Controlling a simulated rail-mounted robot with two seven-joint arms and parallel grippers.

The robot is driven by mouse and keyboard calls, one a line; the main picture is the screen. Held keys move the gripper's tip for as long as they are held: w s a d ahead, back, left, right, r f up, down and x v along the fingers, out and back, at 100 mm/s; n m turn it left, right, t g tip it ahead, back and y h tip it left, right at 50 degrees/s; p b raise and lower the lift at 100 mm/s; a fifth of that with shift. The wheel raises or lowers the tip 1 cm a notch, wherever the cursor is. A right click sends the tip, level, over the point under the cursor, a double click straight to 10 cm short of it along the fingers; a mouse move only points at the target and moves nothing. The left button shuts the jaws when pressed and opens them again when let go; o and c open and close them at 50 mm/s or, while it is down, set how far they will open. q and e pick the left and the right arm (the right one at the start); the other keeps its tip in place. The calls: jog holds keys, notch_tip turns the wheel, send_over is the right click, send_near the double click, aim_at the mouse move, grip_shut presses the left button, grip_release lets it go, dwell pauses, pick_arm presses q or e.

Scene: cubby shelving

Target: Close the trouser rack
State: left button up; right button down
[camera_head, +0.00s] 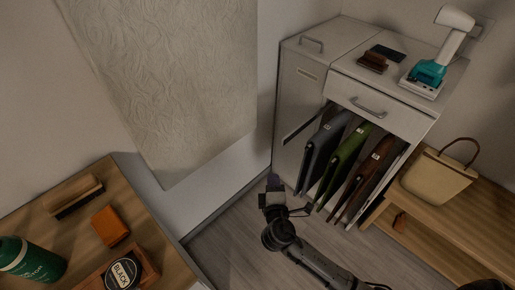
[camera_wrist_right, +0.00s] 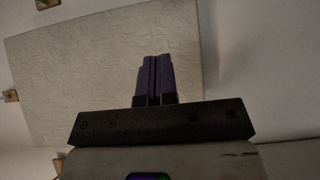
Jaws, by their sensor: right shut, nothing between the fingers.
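The trouser rack (camera_head: 350,160) is in the lower part of the white cabinet in the head view. Several pairs of trousers hang on it, among them a grey-blue pair (camera_head: 322,146), a green pair (camera_head: 343,160) and a brown pair (camera_head: 371,173). The rack appears pulled out past the cabinet front; how far I cannot tell. My right gripper (camera_head: 273,184) is shut and empty, just left of and in front of the trousers, apart from them. Its purple fingers (camera_wrist_right: 154,77) are together in the right wrist view, facing a pale patterned panel. My left gripper is not in view.
The cabinet has a closed-looking drawer (camera_head: 378,108) above the rack and a tall door (camera_head: 298,112) on its left. A wooden bench (camera_head: 445,210) with a beige bag (camera_head: 437,176) stands at right. A wooden table (camera_head: 140,240) is at lower left. Floor between is clear.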

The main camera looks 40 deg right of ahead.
aim_at(289, 139)
jog(key=w+d+b, duration=0.5)
jog(key=w+d, duration=0.3)
jog(key=d, duration=0.2)
jog(key=shift+m, duration=0.3)
jog(key=d, duration=0.4)
jog(key=shift+w+d+p, duration=0.25)
jog(key=shift+d+p, duration=0.05)
jog(key=shift+p, duration=0.1)
jog(key=shift+w+d, duration=0.1)
jog(key=shift+d, duration=0.15)
jog(key=shift+a, duration=0.25)
